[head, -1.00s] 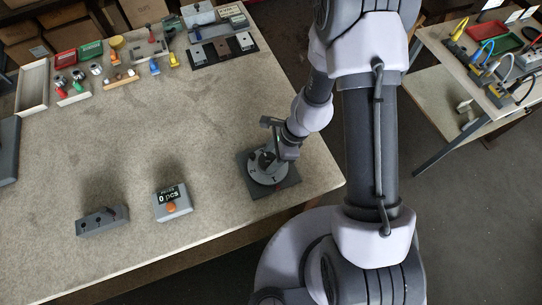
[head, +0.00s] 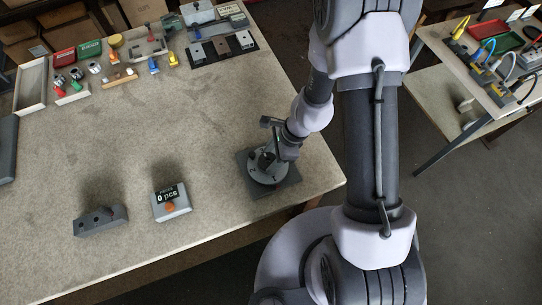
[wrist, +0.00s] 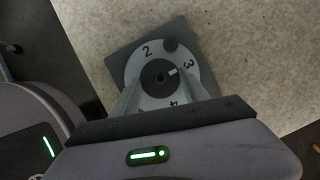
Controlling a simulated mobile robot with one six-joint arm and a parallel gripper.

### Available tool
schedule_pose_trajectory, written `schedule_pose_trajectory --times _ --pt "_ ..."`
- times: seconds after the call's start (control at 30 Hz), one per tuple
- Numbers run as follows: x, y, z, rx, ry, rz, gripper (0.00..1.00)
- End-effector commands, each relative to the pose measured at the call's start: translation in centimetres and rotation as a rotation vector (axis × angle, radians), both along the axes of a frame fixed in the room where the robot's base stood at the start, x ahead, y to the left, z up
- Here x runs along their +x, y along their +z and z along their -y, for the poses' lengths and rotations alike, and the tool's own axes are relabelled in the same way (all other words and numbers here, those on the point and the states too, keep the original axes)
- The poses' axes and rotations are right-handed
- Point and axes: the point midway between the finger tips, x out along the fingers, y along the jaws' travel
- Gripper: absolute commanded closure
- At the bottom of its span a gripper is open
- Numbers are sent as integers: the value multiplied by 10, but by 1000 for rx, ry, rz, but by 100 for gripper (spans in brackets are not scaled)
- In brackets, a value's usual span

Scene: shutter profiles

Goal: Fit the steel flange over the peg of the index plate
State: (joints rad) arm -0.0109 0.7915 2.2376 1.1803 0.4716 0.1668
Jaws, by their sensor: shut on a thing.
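The index plate (wrist: 134,68) is a pale grey numbered disc on a dark square base, at the near right corner of the table in the head view (head: 266,176). My gripper (wrist: 160,82) is over it, its fingers on either side of the disc's centre. It is shut on the steel flange (wrist: 151,74), which appears as a round dark piece with a central hole and a small white mark beside it. A dark round spot shows near the disc's edge between 2 and 3. The peg cannot be made out. Whether the flange touches the plate is unclear.
A counter box reading 0 pcs (head: 171,203) and a grey block with holes (head: 101,221) stand to the left on the table. Trays and small parts crowd the far edge, with a dark rack (head: 222,48). The table's middle is clear.

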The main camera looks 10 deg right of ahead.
Motion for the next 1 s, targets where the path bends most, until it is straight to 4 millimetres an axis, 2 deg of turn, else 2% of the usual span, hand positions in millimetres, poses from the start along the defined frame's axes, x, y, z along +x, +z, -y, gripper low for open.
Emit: schedule_pose_trajectory --times 0.83,0.87,0.97,1.0 --pt "0 -12 0 0 0 0 100" --pt "0 -12 0 0 0 0 46" --pt "0 -11 0 0 0 0 26" --pt "0 -11 0 0 0 0 22"
